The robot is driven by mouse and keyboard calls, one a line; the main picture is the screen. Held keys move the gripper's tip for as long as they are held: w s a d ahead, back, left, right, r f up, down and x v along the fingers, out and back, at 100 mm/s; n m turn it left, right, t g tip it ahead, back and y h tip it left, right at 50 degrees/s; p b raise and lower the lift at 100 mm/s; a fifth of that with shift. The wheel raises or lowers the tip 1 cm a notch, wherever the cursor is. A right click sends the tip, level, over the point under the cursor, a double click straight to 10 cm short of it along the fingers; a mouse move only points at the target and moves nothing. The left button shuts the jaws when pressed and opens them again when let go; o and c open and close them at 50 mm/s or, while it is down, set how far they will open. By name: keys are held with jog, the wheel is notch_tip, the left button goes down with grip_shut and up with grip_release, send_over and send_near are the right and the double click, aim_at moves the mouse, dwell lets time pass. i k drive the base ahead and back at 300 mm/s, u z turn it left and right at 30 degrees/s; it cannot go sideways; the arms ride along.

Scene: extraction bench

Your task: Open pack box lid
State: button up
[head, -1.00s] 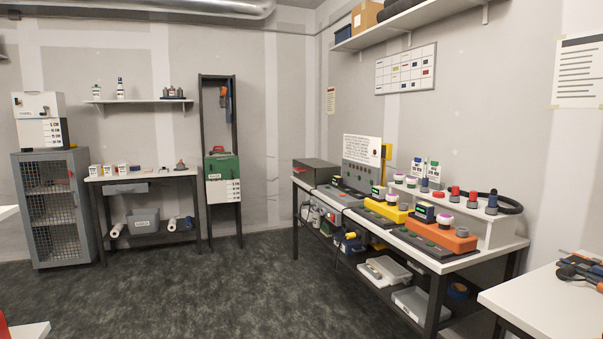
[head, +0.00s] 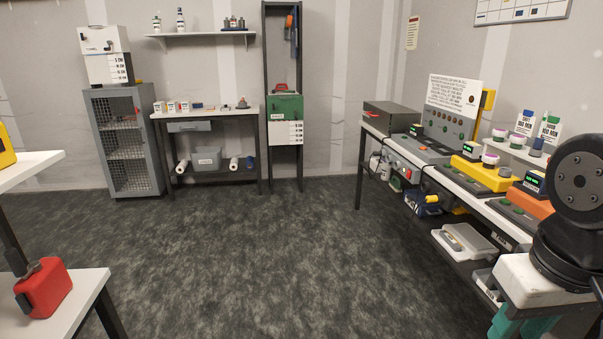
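No box carries a readable "pack box" label, so I cannot tell for sure which one it is. A dark grey box (head: 393,118) with a flat, closed top and a small red mark on its front sits at the far left end of the right-hand bench. A green case (head: 285,108) with a red handle on top stands in the tall rack at the back; it looks closed. My gripper (head: 519,326) is at the lower right, cut off by the bottom edge, with teal parts under a pale body. It is well away from both boxes. Its opening is hidden.
The right-hand bench (head: 450,180) holds yellow and orange stations and a grey panel. A mesh cabinet (head: 125,140) with a white box (head: 106,55) stands at back left. A white table (head: 70,300) with a red can (head: 44,288) is front left. The dark floor (head: 240,250) between is clear.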

aim_at(378, 112)
jog(key=u, duration=0.45)
jog(key=i, duration=3.9)
jog(key=z, duration=1.2)
jog(key=i, duration=1.55)
jog(key=z, duration=0.75)
